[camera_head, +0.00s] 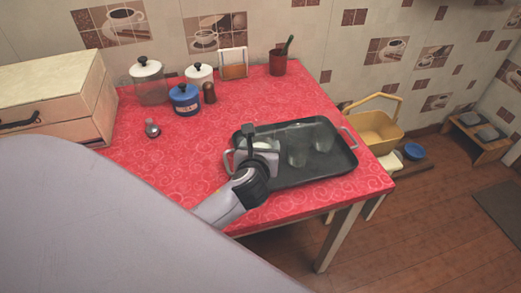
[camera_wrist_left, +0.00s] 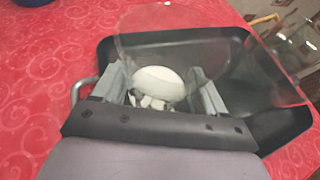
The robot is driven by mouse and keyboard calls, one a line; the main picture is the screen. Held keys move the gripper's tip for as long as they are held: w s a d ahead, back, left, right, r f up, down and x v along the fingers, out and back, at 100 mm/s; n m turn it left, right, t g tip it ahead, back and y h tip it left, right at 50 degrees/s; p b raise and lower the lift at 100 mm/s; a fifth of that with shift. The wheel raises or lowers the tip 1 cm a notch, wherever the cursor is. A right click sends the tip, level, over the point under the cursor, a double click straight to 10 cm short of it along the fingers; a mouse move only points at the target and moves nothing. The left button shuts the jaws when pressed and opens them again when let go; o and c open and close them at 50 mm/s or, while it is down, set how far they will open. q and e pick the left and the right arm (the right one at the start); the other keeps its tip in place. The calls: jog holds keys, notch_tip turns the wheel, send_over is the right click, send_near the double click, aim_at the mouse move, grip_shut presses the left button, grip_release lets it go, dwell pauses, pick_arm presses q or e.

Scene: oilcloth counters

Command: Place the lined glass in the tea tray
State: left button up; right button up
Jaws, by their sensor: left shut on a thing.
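The dark tea tray (camera_head: 340,165) lies on the red counter, with metal handles at its ends. My left gripper (camera_head: 262,148) is over the tray's left end, and the tray (camera_wrist_left: 180,40) is below it in the left wrist view. That gripper (camera_wrist_left: 165,90) is shut on a clear glass (camera_wrist_left: 225,40), seen very close; a white oval shows between the fingers. I cannot make out lines on this glass. Two faint clear glasses (camera_head: 298,154) (camera_head: 323,136) stand in the middle and right of the tray. My right gripper is not in view.
Jars (camera_head: 150,85), a blue pot (camera_head: 184,100), a shaker (camera_head: 209,93) and a red cup (camera_head: 278,64) stand at the back. A small metal-topped shaker (camera_head: 152,129) is left of the tray. The counter's front edge (camera_head: 320,208) is close to the tray.

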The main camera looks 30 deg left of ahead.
pick_arm(q)
jog(key=shift+f, duration=0.15)
jog(key=o, duration=0.9)
jog(key=shift+f, duration=0.1)
jog(key=shift+s+d+r, duration=0.1)
jog(key=shift+s+r, duration=0.05)
jog(key=shift+r, duration=0.1)
jog(key=p+v, duration=0.1)
jog(key=v, duration=1)
jog(key=shift+s+d+p, duration=0.15)
jog(key=shift+s+p, duration=0.1)
jog(key=shift+p, duration=0.1)
